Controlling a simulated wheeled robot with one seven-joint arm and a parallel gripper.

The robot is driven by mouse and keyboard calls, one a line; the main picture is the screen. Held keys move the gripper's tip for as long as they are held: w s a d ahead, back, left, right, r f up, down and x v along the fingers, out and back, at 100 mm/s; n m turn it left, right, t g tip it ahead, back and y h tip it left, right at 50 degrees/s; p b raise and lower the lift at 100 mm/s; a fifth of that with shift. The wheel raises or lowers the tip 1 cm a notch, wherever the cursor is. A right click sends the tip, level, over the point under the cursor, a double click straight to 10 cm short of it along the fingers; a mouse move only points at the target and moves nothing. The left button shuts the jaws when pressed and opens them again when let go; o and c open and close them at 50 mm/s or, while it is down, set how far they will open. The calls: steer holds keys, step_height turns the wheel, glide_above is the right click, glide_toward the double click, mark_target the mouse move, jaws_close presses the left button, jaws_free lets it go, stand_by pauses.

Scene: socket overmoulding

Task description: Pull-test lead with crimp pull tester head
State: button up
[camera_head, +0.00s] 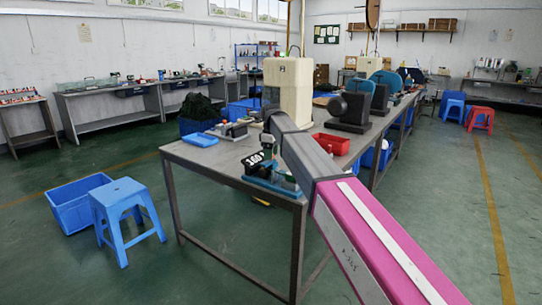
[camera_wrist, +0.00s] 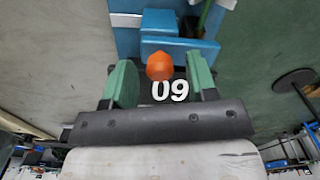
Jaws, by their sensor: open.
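The pull tester, a blue block-shaped device (camera_wrist: 178,48), is ahead of my gripper in the wrist view. An orange rounded part (camera_wrist: 160,66) stands out in front of it. White digits (camera_wrist: 170,90) on a dark face show just below it. My gripper (camera_wrist: 160,72) has two green fingers spread apart, one each side of the orange part, with visible gaps and no clear contact. In the head view the tester's blue base (camera_head: 268,187) and its tilted digit plate (camera_head: 254,160) sit at the table's near corner, partly behind my arm. I cannot make out a lead.
The grey table (camera_head: 205,158) also carries a blue tray (camera_head: 199,140), a red bin (camera_head: 331,144), a cream machine (camera_head: 289,90) and a dark machine (camera_head: 350,112). A blue stool (camera_head: 127,200) and blue crate (camera_head: 75,203) stand on the floor at left.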

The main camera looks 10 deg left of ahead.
steer(key=shift+f, duration=0.45)
jaws_close()
steer(key=shift+w+d, duration=0.3)
steer(key=shift+w, duration=0.4)
steer(key=shift+w+d, duration=0.25)
steer(key=shift+w, duration=0.5)
steer(key=shift+w+d, duration=0.3)
steer(key=shift+w, duration=0.4)
jaws_free()
steer(key=shift+w+d, duration=0.1)
step_height(320, 180, up, 11)
steer(key=shift+f, duration=0.1)
